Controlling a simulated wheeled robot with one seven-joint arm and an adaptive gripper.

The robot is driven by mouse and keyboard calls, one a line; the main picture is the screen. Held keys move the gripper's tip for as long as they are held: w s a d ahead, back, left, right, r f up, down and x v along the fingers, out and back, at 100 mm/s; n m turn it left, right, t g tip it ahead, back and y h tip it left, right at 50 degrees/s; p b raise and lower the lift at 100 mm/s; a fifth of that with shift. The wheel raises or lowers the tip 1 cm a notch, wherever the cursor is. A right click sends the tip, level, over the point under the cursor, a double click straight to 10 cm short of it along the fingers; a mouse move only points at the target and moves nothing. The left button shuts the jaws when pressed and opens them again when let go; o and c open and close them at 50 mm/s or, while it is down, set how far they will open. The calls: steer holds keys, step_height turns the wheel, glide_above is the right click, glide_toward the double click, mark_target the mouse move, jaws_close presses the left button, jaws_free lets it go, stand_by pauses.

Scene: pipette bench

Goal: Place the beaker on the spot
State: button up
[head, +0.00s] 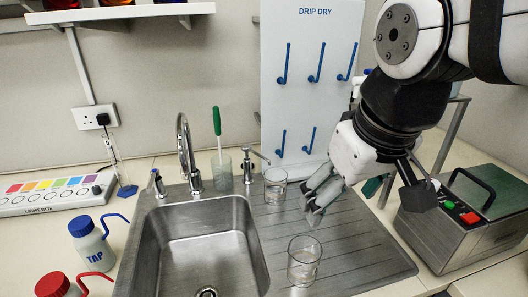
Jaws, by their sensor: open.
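A clear glass beaker (304,263) stands upright on the ribbed steel drainer (375,268), right of the sink bowl. A second, similar glass vessel (275,187) stands farther back on the drainer. I cannot tell which one the task means. My gripper (316,206) is open and empty, pointing down and left. In the picture it lies between the two vessels, above and slightly right of the nearer one and apart from it. I cannot make out a marked spot.
The sink (203,245) with its tap (186,150) is left of the drainer. A brush stands in a glass pot (222,173) behind. A peg board (311,80) rises at the back. A grey machine (463,220) stands right; wash bottles (92,243) stand left.

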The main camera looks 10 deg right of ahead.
steer(key=shift+m+t, duration=0.3)
steer(key=shift+m, duration=0.3)
steer(key=s+f, duration=0.1)
steer(key=s, duration=0.2)
steer(key=s+f, duration=0.1)
steer(key=shift+s+f, duration=0.3)
steer(key=shift+s, duration=0.05)
